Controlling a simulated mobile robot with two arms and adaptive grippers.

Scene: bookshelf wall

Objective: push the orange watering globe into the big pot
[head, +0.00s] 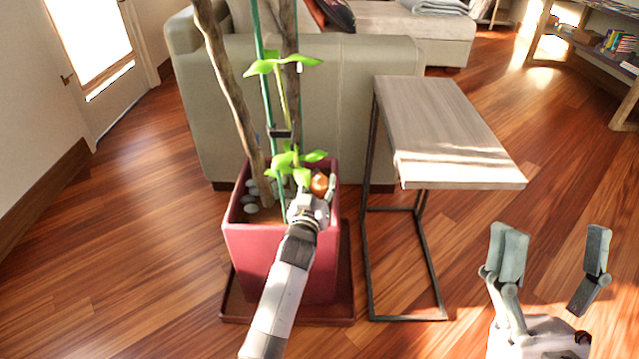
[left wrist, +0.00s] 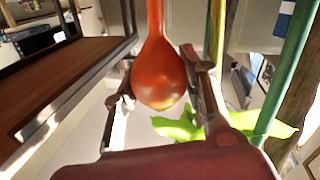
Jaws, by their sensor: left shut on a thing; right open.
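The orange watering globe (head: 319,183) is small and partly hidden by my left gripper in the head view. In the left wrist view the globe (left wrist: 160,76) is a round bulb with a narrower neck, held between the two fingers. My left gripper (head: 318,190) is shut on it, over the right part of the big pot's opening. The big pot (head: 270,250) is dark red and square, and holds a plant with trunks, a green stake and green leaves. Whether the globe touches the soil is hidden. My right gripper (head: 548,255) is open and empty at the lower right.
A side table (head: 440,120) with a black metal frame stands right of the pot. A beige sofa (head: 350,110) is behind. The pot stands on a dark red saucer (head: 345,300). Grey stones (head: 250,209) lie in the pot's left part. Leaves (head: 285,165) hang close to my left gripper.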

